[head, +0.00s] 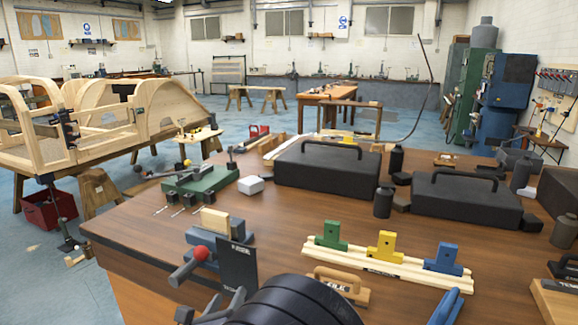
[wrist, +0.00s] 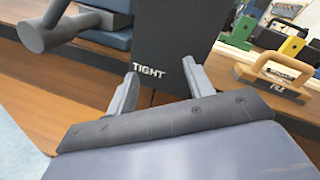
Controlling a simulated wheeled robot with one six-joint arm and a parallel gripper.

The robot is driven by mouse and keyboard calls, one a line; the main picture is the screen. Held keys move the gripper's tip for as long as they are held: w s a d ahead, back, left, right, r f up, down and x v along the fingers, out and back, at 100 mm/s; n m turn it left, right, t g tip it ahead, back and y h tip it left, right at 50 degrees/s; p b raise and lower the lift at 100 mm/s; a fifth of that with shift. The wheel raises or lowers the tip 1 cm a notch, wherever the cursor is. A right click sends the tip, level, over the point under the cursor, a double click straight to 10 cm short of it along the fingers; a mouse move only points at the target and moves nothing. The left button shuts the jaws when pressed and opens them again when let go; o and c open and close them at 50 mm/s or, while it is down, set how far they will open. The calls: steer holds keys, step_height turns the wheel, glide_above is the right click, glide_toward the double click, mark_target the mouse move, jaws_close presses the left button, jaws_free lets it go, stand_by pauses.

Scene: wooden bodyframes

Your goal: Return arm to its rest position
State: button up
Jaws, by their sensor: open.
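My gripper (head: 225,300) is at the bottom of the head view, over the near edge of the wooden workbench (head: 150,235). In the wrist view my gripper (wrist: 160,68) has its two grey fingers spread apart, with nothing held between them. A dark upright plate marked TIGHT (wrist: 168,45) stands just beyond the fingertips. The same dark plate (head: 237,266) shows in the head view in front of a blue-grey vise (head: 205,238). I cannot tell whether the fingers touch the plate.
A red-knobbed handle (head: 187,267) sticks out left of the plate. A wooden-handled file block (head: 352,285) and a rail with green, yellow and blue blocks (head: 384,255) lie to the right. Black cases (head: 328,170) stand behind. A wooden frame (head: 100,120) is at left.

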steer(key=shift+w+a+f+m+b, duration=0.15)
steer(key=shift+f+m+b, duration=0.8)
steer(key=shift+b, duration=0.9)
steer(key=shift+f+b, duration=0.25)
steer(key=shift+b, duration=0.15)
steer(key=shift+t, duration=0.3)
